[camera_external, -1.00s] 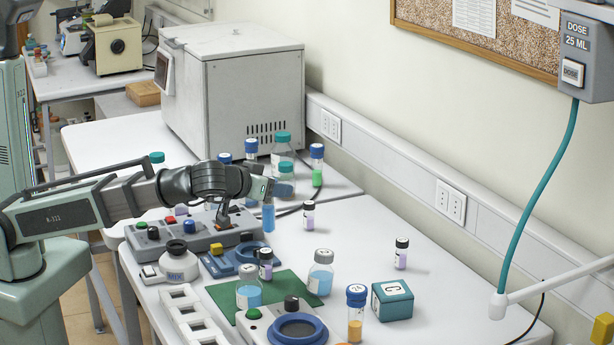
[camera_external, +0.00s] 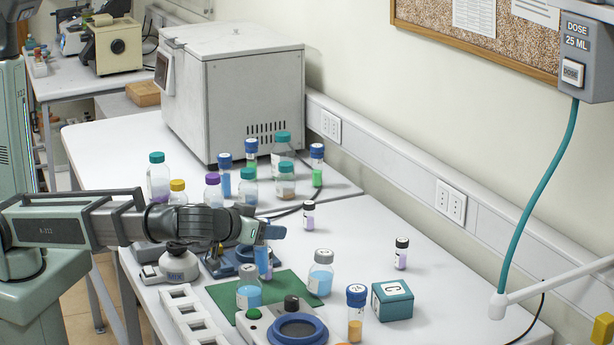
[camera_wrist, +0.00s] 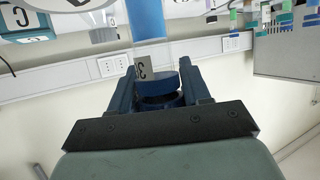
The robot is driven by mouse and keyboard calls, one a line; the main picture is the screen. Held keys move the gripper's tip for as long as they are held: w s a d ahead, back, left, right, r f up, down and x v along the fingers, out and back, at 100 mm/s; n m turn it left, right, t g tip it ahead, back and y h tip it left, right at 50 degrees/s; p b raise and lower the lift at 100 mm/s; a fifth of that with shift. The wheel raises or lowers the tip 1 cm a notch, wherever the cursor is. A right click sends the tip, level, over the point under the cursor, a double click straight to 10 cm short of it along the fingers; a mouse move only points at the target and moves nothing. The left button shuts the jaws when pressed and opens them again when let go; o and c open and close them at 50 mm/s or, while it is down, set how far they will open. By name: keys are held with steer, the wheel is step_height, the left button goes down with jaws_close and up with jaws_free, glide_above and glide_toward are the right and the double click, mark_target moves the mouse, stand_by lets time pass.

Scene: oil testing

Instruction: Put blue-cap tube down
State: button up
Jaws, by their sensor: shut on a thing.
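My gripper (camera_external: 262,232) is shut on a blue-cap tube with light blue contents (camera_external: 263,261). The tube hangs roughly upright below the fingers, over the back edge of the green mat (camera_external: 222,296); I cannot tell whether its bottom touches anything. In the wrist view my gripper (camera_wrist: 160,88) closes around the tube's dark blue cap, and its blue body (camera_wrist: 147,20) and a grey label show beyond. In the external view the fingers hide the cap. The tube overlaps the spot of a small dark-capped vial, largely hidden.
Clear bottles with blue liquid (camera_external: 320,275) and (camera_external: 249,289), an orange-filled blue-cap tube (camera_external: 355,318) and a teal box (camera_external: 392,300) stand nearby. A white rack (camera_external: 186,315) and a device with a blue ring (camera_external: 299,326) lie in front.

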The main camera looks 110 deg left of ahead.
mark_target(265, 250)
steer(key=shift+f, duration=2.55)
steer(key=shift+f, duration=0.15)
steer(key=o, duration=1.1)
steer(key=shift+d+r, duration=0.1)
steer(key=shift+r, duration=0.1)
steer(key=v, duration=1.1)
steer(key=shift+d, duration=0.3)
